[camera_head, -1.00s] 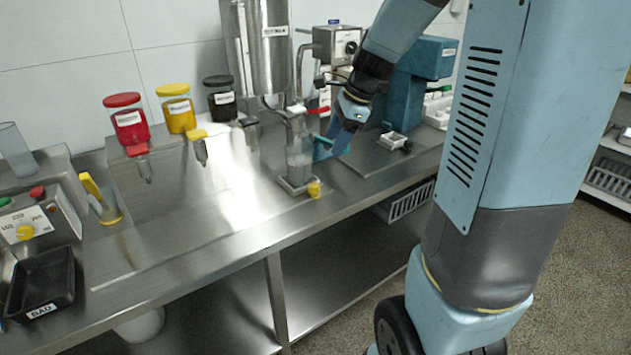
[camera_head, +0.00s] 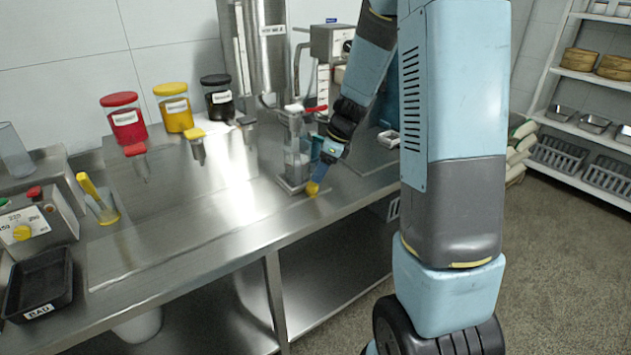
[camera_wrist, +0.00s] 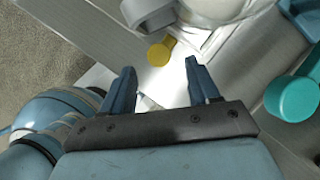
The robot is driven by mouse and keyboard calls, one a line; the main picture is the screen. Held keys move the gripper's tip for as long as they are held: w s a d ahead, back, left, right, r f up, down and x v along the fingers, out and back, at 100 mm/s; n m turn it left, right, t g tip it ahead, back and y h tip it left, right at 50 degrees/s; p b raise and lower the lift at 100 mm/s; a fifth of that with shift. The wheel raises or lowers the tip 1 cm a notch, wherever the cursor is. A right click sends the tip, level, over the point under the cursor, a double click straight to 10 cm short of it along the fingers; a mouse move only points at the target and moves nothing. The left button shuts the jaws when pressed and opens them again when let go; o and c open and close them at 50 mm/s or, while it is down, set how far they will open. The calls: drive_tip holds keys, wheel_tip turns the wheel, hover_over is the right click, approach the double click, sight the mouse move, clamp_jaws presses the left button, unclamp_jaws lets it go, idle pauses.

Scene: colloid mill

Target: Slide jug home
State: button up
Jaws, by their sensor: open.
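A clear jug (camera_head: 297,165) with pale contents stands upright on a small square base below the steel mill. In the wrist view a grey curved handle (camera_wrist: 150,14) and the jug's pale round body (camera_wrist: 215,8) show at the top edge, cut off by the frame. A small yellow tab (camera_wrist: 160,51) lies beside the base; in the head view it sits at the base's front right corner. My gripper (camera_wrist: 160,74) is open and empty, its fingertips pointing toward the yellow tab and handle. In the head view my gripper (camera_head: 319,176) is low, just right of the jug.
The steel mill hopper (camera_head: 266,62) rises behind the jug, with a red lever (camera_head: 316,108) near its outlet. A teal round part (camera_wrist: 292,98) is right of my gripper in the wrist view. The bench front (camera_head: 210,235) is clear. A black tray (camera_head: 38,280) stands far left.

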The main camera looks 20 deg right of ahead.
sight(313, 184)
drive_tip(key=shift+x, duration=2.55)
drive_tip(key=shift+r, duration=0.1)
clamp_jaws()
drive_tip(key=shift+d, duration=0.1)
